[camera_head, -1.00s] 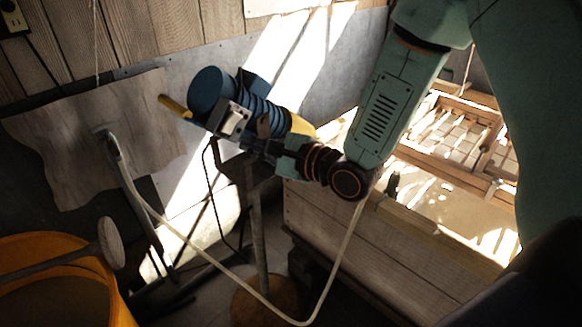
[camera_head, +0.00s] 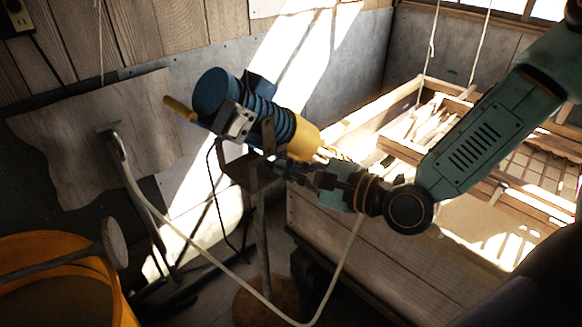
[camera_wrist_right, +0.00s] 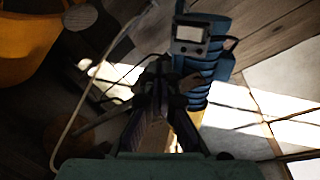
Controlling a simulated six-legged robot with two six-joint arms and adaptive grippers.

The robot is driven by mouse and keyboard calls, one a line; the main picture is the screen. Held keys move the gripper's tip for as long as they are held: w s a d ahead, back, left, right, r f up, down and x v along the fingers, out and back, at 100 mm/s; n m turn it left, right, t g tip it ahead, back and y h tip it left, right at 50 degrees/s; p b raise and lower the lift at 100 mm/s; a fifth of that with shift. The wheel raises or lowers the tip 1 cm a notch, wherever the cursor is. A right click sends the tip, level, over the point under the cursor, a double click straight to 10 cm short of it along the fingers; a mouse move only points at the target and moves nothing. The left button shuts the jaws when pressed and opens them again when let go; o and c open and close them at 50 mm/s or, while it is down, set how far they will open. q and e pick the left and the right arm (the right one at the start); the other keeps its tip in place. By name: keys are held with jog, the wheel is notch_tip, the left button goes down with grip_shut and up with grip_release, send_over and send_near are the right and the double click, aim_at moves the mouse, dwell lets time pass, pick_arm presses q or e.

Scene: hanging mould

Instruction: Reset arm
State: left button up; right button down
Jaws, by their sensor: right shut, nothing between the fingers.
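My right gripper (camera_head: 290,172) is shut and empty. In the head view its arm comes in from the right, and its fingers lie in front of the stand's bracket, just below the blue and yellow device (camera_head: 262,112). I cannot tell whether the fingers touch the bracket. The device is tilted on its stand, with a ribbed blue body, a small grey meter box and a yellow end. In the right wrist view the gripper (camera_wrist_right: 160,75) points toward the stand, and the blue device (camera_wrist_right: 205,45) is just beyond and to the right. My left gripper is not in view.
A wooden frame (camera_head: 345,122) with a slatted tray hangs from ropes at the right. An orange tub (camera_head: 120,300) stands at the lower left, a round-ended tool across it. A pale hose (camera_head: 215,258) loops across the front. A ragged-edged sheet (camera_head: 75,160) hangs on the wall.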

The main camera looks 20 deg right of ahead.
jog(key=shift+s, duration=0.35)
jog(key=shift+w, duration=0.15)
jog(key=s+d+f+n+g+h+b, duration=0.15)
jog(key=s+f+n+g+b, duration=0.25)
jog(key=f+n, duration=0.55)
jog(key=s+d+f+n+g+h+b, duration=0.1)
jog(key=s+f+n+g+h+b, duration=0.3)
jog(key=f, duration=1.1)
jog(key=s+f+n+g+h+b, duration=0.2)
jog(key=s+f+n+g+b, duration=0.4)
jog(key=s+f+b, duration=0.6)
jog(key=s+f+n, duration=0.1)
jog(key=s+f, duration=0.7)
jog(key=f, duration=0.4)
jog(key=shift+f+b, duration=0.3)
jog(key=shift+f, duration=0.1)
